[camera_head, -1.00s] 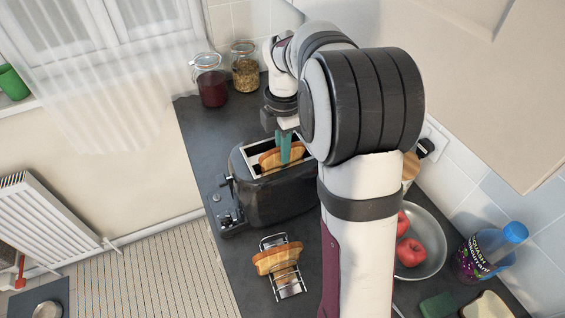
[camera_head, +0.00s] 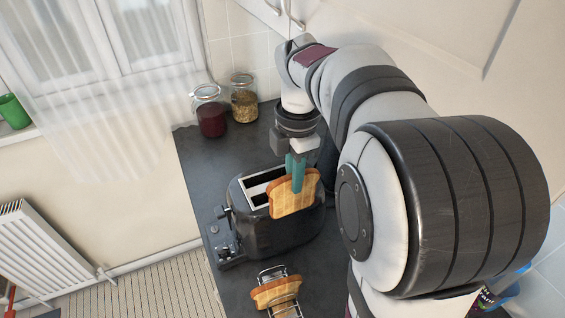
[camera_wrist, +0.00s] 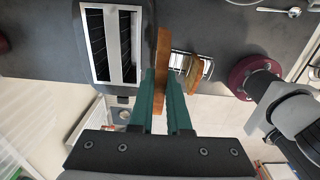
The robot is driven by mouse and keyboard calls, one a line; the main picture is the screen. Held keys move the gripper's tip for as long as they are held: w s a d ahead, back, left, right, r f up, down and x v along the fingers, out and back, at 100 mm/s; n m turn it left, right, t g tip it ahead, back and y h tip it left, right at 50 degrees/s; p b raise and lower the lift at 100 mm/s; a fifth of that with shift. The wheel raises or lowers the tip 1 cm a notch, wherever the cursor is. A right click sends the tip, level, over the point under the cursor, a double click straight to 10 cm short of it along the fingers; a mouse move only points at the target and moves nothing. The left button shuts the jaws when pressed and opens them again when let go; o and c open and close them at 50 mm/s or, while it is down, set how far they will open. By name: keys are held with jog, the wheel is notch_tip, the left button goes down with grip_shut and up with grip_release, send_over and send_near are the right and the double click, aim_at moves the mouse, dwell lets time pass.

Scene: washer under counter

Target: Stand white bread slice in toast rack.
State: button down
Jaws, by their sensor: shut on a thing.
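My gripper (camera_head: 296,172) is shut on a white bread slice (camera_head: 290,197), toasted golden with a brown crust. It holds the slice upright by its top edge, raised over the near right side of the black toaster. In the wrist view the slice (camera_wrist: 163,60) shows edge-on between the teal fingers (camera_wrist: 163,98), beside the toaster slots. The wire toast rack (camera_head: 284,309) stands on the counter in front of the toaster and bears another slice (camera_head: 276,291). In the wrist view the rack (camera_wrist: 179,62) lies just right of the held slice, partly hidden.
The black toaster (camera_head: 262,235) stands behind the rack, its visible slots empty. Two glass jars (camera_head: 210,118) (camera_head: 243,103) stand at the back of the dark counter (camera_head: 199,160). The counter's left edge drops to the floor. My arm covers the right side.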

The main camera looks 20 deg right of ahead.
jog(key=s+r, duration=0.3)
jog(key=s, duration=0.9)
jog(key=w+a+f, duration=0.3)
jog(key=f, duration=0.7)
jog(key=w+a+f+m, duration=0.1)
jog(key=w+a+f, duration=0.2)
jog(key=f, duration=0.6)
jog(key=shift+w+a+f, duration=0.3)
jog(key=shift+a+f, duration=0.1)
jog(key=shift+a, duration=0.15)
